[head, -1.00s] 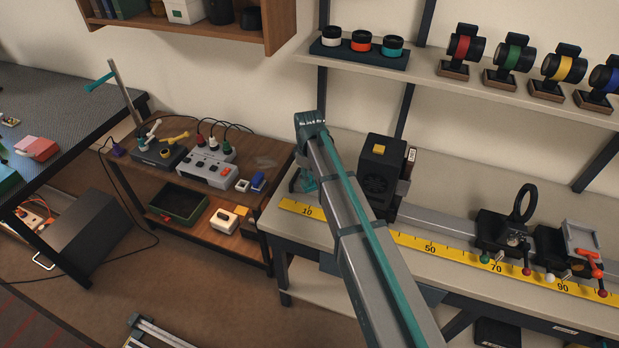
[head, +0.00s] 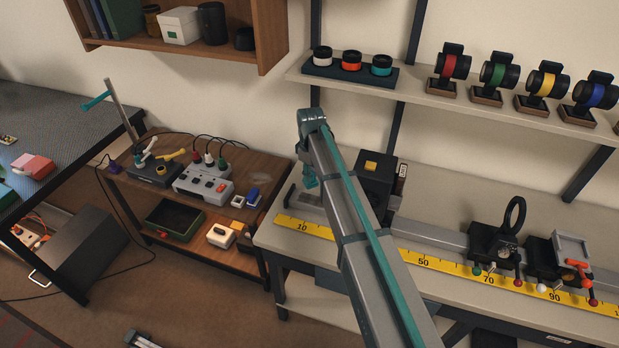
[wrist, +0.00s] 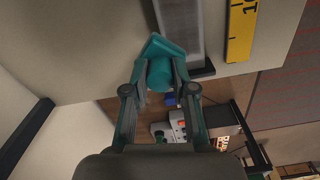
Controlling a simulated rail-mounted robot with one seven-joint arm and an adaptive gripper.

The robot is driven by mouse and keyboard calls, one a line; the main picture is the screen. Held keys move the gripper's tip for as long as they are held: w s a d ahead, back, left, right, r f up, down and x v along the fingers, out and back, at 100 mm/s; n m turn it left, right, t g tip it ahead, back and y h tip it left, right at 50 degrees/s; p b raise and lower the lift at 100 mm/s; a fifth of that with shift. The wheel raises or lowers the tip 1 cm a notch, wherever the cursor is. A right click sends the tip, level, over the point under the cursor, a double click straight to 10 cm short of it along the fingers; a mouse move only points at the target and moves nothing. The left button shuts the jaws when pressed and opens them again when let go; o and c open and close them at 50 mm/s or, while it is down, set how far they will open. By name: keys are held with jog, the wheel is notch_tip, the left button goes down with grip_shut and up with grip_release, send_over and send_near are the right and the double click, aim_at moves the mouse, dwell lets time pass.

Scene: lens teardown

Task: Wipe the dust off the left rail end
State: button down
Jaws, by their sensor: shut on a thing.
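The optical rail (head: 430,233) is a grey bar along the bench, with its left end (head: 300,198) near the yellow scale's 10 mark. In the wrist view the rail (wrist: 178,28) runs up from its dark end foot (wrist: 200,73). My gripper (wrist: 162,76) is shut on a teal rounded piece (wrist: 159,73), whose kind I cannot tell for sure. In the head view my gripper (head: 309,178) is mostly behind my arm, by the rail's left end; contact with it cannot be told. I cannot make out dust on the rail.
A black boxy unit (head: 375,178) stands on the rail just right of my arm. Further right are a ring mount (head: 497,240) and another carriage (head: 560,262). A yellow scale (head: 445,265) lies along the front. A wooden cart (head: 262,210) stands left of the bench.

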jog(key=shift+r+p, duration=0.9)
jog(key=shift+r, duration=1.2)
jog(key=shift+s, duration=0.1)
